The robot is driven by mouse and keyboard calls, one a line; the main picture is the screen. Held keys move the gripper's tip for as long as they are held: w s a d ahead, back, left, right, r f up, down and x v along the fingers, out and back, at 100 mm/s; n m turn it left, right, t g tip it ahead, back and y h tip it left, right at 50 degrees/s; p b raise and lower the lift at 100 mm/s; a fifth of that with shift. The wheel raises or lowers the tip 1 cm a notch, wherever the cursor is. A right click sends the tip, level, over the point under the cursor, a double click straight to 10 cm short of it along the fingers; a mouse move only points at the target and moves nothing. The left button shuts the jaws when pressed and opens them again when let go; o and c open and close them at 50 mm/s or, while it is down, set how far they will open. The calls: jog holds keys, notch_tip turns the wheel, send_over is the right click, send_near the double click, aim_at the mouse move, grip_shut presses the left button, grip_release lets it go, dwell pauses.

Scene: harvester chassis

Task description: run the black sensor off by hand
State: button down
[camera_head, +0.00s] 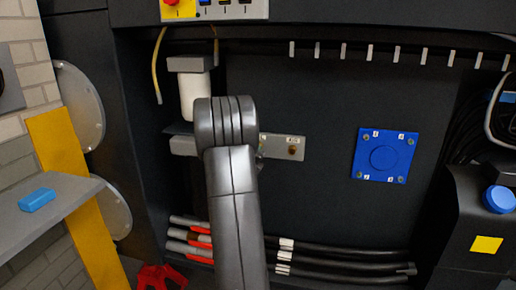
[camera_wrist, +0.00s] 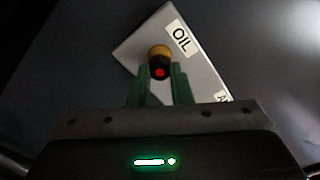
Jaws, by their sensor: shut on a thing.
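The black sensor (camera_wrist: 159,70) has a red dot on its end and a brass-coloured collar at its base. It stands on a grey plate (camera_wrist: 139,42) beside the label OIL. My gripper (camera_wrist: 161,78) has its green fingers shut on the sensor, one on each side. The collar still meets the plate; the threads are hidden. In the head view the plate (camera_head: 273,151) sticks out to the right of my arm, with a brass fitting (camera_head: 293,152) near its right end. My arm hides the gripper and the held sensor there.
A white filter-like cylinder (camera_head: 193,95) hangs left of my arm. Dark hoses (camera_head: 345,256) run below. A blue square cover (camera_head: 383,156) is on the panel at right. A grey shelf (camera_head: 40,220) holds a blue block (camera_head: 37,199) at left.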

jog(key=n+p, duration=0.1)
jog(key=n, duration=0.3)
jog(key=n+p, duration=0.1)
jog(key=n, duration=0.3)
jog(key=n+p, duration=0.1)
jog(key=n, duration=0.4)
jog(key=shift+s+f+p, duration=0.2)
jog(key=shift+f+p, duration=0.15)
jog(key=shift+p, duration=0.05)
jog(key=c, duration=1.4)
grip_release()
jog(key=shift+r, duration=0.1)
jog(key=shift+o, duration=1)
jog(key=shift+r, duration=0.15)
jog(key=shift+c, duration=1.3)
jog(key=shift+b+v, duration=0.6)
jog(key=shift+v, duration=0.5)
